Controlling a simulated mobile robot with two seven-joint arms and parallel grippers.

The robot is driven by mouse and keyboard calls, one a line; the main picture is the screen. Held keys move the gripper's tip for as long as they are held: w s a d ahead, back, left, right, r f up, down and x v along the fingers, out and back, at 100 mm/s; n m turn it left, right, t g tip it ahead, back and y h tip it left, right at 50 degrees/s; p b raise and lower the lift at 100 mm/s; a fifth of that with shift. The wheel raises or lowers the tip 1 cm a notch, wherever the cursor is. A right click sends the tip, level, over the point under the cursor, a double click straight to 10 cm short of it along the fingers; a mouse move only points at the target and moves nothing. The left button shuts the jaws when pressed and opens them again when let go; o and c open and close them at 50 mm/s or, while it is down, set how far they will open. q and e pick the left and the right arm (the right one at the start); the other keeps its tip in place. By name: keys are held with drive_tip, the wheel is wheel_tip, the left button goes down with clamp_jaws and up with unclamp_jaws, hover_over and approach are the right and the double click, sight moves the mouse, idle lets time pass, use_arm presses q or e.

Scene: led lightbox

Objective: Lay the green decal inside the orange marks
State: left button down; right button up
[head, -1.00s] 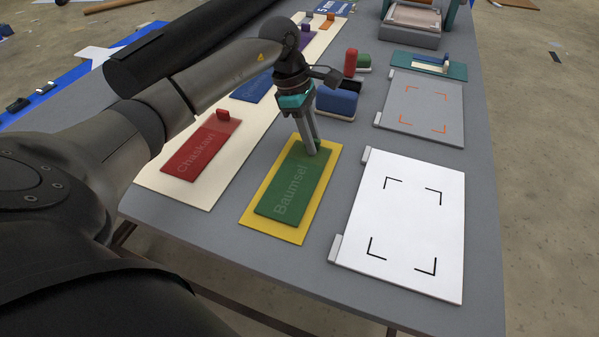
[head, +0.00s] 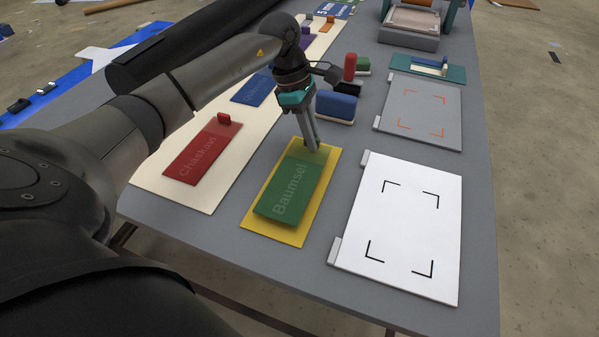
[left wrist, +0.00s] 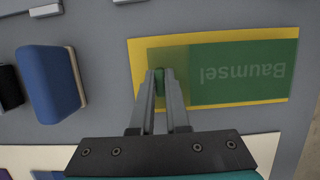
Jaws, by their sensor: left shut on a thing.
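The green decal (head: 288,195), marked "Baumsel", lies over a yellow backing (head: 262,229) in the middle of the table. It also shows in the left wrist view (left wrist: 240,72). My left gripper (head: 313,148) is at the decal's far end, its fingers pointing down and shut on the decal's small green tab (left wrist: 160,88). The orange marks (head: 423,113) are corner brackets on a grey board at the right, and nothing lies inside them. My right gripper is in neither view.
A white board (head: 405,225) with black corner marks lies nearer. Red (head: 203,149) and blue (head: 254,89) decals lie on a cream strip at left. A teal tray (head: 437,66) lies behind the grey board.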

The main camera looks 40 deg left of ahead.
use_arm(q)
drive_tip(key=shift+r+p, duration=1.9)
drive_tip(key=shift+r, duration=1.15)
